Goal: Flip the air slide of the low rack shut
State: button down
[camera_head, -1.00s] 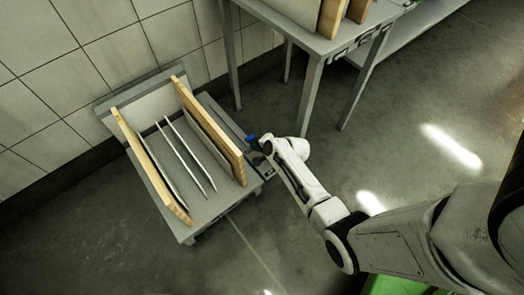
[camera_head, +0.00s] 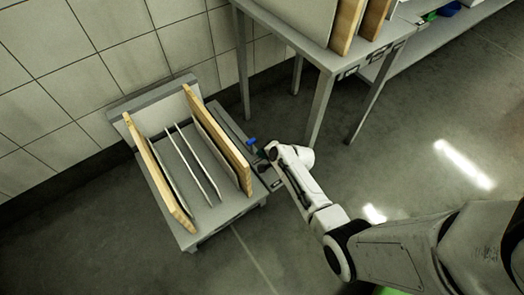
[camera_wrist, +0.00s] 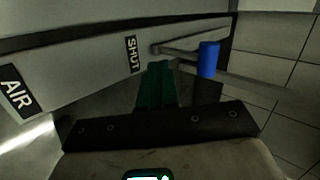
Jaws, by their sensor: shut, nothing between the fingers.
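The low rack (camera_head: 218,214) stands on the floor against the tiled wall in the head view. Its air slide is a thin rod with a blue knob (camera_wrist: 208,60), in front of a grey panel labelled AIR (camera_wrist: 15,95) and SHUT (camera_wrist: 132,54). The knob also shows at the rack's right side in the head view (camera_head: 251,141). My gripper (camera_wrist: 158,72) is shut and empty, its dark green fingers together beneath the rod, left of the knob. I cannot tell whether they touch the rod. In the head view my gripper is partly hidden by my wrist.
Wooden-edged boards (camera_head: 160,172) and thin plates stand upright on the low rack. A taller grey table (camera_head: 322,108) with boards stands behind to the right. A shelf with green and blue items is at the top right. The floor in front is clear.

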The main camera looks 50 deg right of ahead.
jog(key=p+v, duration=0.6)
jog(key=v, duration=0.4)
jog(key=shift+s, duration=0.6)
jog(key=shift+a, duration=0.2)
